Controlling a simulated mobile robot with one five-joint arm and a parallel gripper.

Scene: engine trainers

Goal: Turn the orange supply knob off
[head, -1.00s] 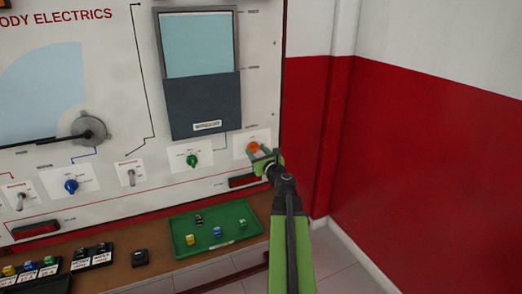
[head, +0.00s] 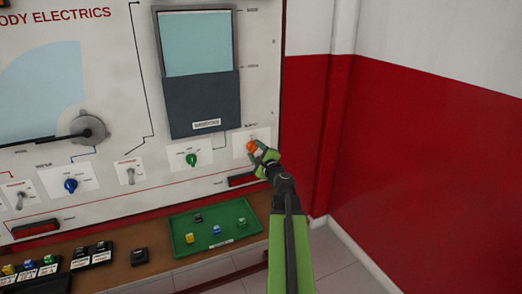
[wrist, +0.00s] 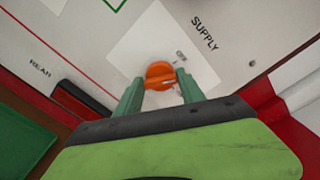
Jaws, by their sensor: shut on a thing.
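The orange supply knob (head: 252,147) is on a white plate at the lower right of the panel. It also shows in the wrist view (wrist: 160,74), with the printed word SUPPLY above and to its right. My gripper (head: 261,151) is at the knob. In the wrist view its two green fingertips (wrist: 158,88) stand on either side of the knob's near part, shut on it. The fingers hide part of the knob's lower edge. A pale mark shows on the knob's lower right side.
A green knob (head: 191,160) and a blue knob (head: 71,186) are further left on the panel. A red lamp or bar (head: 243,180) is just below. A green tray (head: 183,248) with small coloured pieces lies on the shelf. A red and white wall (head: 430,170) stands right.

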